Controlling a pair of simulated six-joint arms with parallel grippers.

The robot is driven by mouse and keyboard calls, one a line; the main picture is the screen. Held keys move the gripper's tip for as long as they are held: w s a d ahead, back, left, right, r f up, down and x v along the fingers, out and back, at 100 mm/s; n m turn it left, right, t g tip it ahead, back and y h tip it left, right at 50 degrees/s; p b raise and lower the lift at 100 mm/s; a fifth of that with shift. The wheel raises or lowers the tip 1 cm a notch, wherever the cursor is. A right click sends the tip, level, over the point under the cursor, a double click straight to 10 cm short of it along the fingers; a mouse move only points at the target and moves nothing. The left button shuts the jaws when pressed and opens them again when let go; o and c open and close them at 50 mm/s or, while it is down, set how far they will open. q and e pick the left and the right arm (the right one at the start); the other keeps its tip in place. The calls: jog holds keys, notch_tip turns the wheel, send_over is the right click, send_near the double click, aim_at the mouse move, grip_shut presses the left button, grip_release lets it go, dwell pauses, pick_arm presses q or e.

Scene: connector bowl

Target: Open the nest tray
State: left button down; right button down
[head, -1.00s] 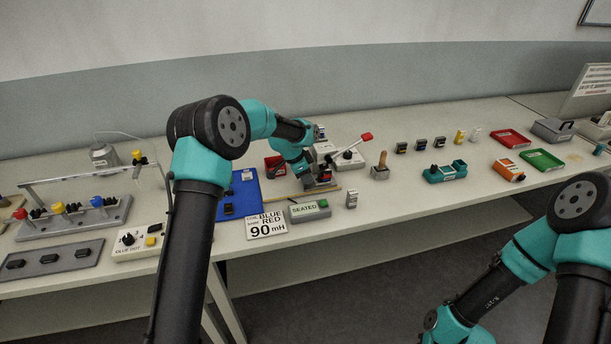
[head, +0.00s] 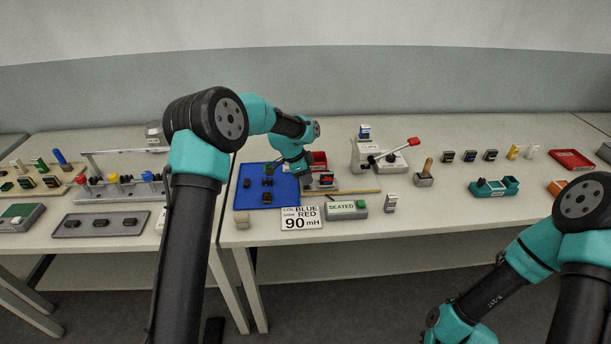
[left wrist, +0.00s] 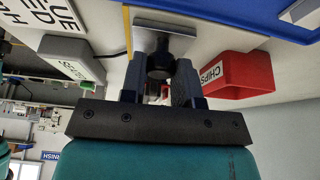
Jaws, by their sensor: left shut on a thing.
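My left gripper (head: 304,176) is low over the table at the right edge of the blue mat (head: 255,199). In the left wrist view my left gripper (left wrist: 160,82) is shut on a dark round knob (left wrist: 160,60). The knob stands at a flat grey plate (left wrist: 190,36), which appears to be part of the nest tray. The fingers hide part of the knob. My right gripper is out of view.
A red bin (left wrist: 238,76) labelled CHIPS is close beside the left gripper. A red-handled lever unit (head: 380,157) is at the right. A thin yellow strip (head: 360,191) lies between.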

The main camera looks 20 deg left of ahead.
pick_arm(q)
jog(key=c, duration=0.9)
grip_release()
jog(key=shift+o, duration=0.2)
jog(key=shift+r, duration=0.1)
jog(key=v, duration=1.7)
jog(key=shift+r, duration=0.1)
